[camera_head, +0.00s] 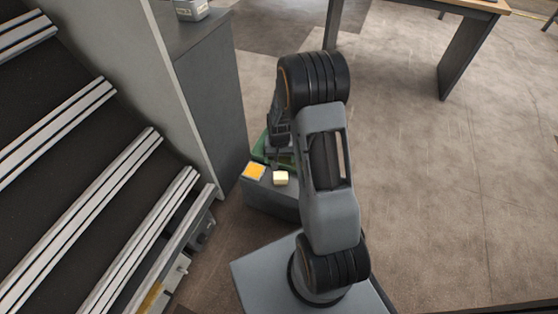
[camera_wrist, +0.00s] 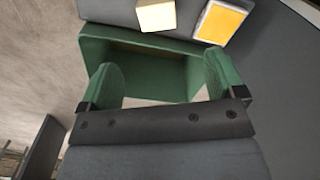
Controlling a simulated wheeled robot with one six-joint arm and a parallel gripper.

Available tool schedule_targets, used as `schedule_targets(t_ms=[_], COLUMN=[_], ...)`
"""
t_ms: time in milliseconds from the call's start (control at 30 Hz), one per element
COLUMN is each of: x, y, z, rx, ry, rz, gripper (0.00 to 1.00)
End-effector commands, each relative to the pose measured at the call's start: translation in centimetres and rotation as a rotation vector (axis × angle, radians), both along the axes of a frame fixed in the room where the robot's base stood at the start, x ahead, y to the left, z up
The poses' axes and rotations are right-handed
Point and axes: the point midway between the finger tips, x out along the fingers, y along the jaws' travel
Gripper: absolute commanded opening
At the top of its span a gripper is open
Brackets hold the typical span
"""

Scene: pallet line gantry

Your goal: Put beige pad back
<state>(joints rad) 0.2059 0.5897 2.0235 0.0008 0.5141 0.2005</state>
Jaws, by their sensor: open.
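The beige pad (camera_head: 281,178) is a small cream block on top of a low dark grey box, near its edge. It also shows in the wrist view (camera_wrist: 156,15), cut by the top edge. My gripper (camera_wrist: 162,64) is open, its two green fingers apart with nothing held between them. An open green bin (camera_wrist: 150,43) lies beyond and between the fingers, beside the grey box; its visible inside looks empty. The pad is outside the fingers, past the bin's far rim. In the head view my arm partly hides the gripper and the bin.
A yellow-orange square with a pale frame (camera_head: 254,171) lies on the grey box (camera_head: 272,197), left of the pad. A tall grey cabinet (camera_head: 210,100) and a conveyor with metal rails (camera_head: 100,225) stand to the left. Open floor lies right, with a table (camera_head: 465,55) behind.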

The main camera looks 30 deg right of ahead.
Motion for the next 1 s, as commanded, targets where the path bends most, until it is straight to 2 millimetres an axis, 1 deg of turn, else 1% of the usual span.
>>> schedule_targets(t_ms=[33, 67, 100, 167, 200, 267, 300, 433, 533, 600, 700, 833, 1000], x=[-0.1, -0.3, -0.7, -1.7, -2.5, -4.0, -5.0, -8.5, -11.0, -12.4, -14.0, -15.1, -15.4], y=[0.5, 0.9, 1.5, 2.5, 3.2, 4.2, 4.8, 6.4, 7.3, 7.8, 8.2, 8.2, 8.3], z=[2.2, 3.5, 5.4, 8.3, 10.2, 12.8, 14.3, 18.1, 20.0, 20.9, 21.6, 22.0, 22.1], rx=[-0.005, -0.006, -0.009, -0.014, -0.016, -0.022, -0.024, -0.032, -0.037, -0.041, -0.043, -0.045, -0.046], ry=[-0.021, -0.030, -0.045, -0.065, -0.079, -0.100, -0.115, -0.154, -0.180, -0.194, -0.207, -0.216, -0.219], rz=[0.021, 0.036, 0.061, 0.098, 0.127, 0.166, 0.193, 0.270, 0.319, 0.346, 0.374, 0.395, 0.401], gripper=[0.89, 0.89, 0.89, 0.89, 0.89, 0.89, 0.89, 0.89, 0.89, 0.89, 0.89, 0.89, 0.89])
